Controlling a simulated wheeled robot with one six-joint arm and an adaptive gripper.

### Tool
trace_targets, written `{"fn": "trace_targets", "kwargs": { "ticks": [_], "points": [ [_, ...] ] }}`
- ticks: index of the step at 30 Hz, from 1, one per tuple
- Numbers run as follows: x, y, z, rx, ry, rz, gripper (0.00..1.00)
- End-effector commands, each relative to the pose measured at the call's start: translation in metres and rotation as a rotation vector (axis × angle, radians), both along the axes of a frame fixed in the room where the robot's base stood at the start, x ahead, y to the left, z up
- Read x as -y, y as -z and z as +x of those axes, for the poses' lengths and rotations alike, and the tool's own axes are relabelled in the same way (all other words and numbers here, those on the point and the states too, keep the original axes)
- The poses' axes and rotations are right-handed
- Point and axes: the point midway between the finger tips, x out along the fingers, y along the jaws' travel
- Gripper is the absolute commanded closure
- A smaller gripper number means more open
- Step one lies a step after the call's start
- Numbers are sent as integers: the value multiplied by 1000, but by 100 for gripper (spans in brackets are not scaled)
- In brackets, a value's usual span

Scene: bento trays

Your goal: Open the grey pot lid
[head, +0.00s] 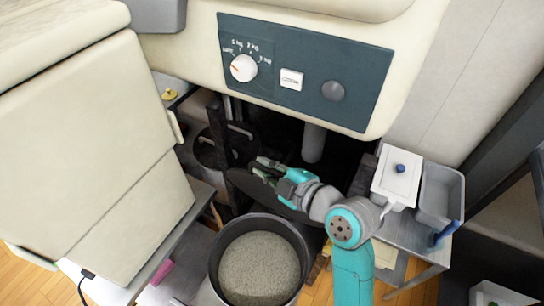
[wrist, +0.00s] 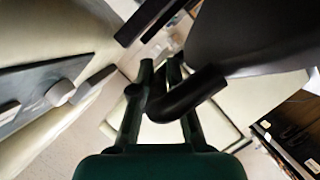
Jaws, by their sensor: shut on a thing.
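The grey pot (head: 214,262) stands open at the lower middle of the head view, filled with pale grains. The dark grey lid (head: 248,188) is off the pot and tilted, above and behind the pot's far rim. My gripper (head: 262,166) is shut on the lid's black handle, and the arm hides part of the lid. In the wrist view the dark lid (wrist: 250,35) fills the upper right. Its black bent handle (wrist: 190,94) lies between the green fingers of my gripper (wrist: 160,68).
A cream machine with a dark control panel (head: 300,75) hangs above the arm. Another pot (head: 205,152) stands at left behind a dark post. A white lidded box (head: 398,180) and a grey tub (head: 440,190) sit at right. A cream cabinet (head: 90,150) blocks the left.

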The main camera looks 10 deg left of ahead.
Motion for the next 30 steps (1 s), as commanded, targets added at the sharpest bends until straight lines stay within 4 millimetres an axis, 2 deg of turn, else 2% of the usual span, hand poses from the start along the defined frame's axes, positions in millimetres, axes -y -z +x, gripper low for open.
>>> {"fn": "trace_targets", "kwargs": {
  "ticks": [6,15,16,17,30],
  "points": [
    [-6,6,-17,43,-2,-19,100],
    [-6,6,-18,49,0,-20,100],
    [-6,5,-17,49,0,-20,84],
    [-6,6,-17,49,0,-20,76],
    [-1,3,-21,50,1,-19,75]
  ]
}}
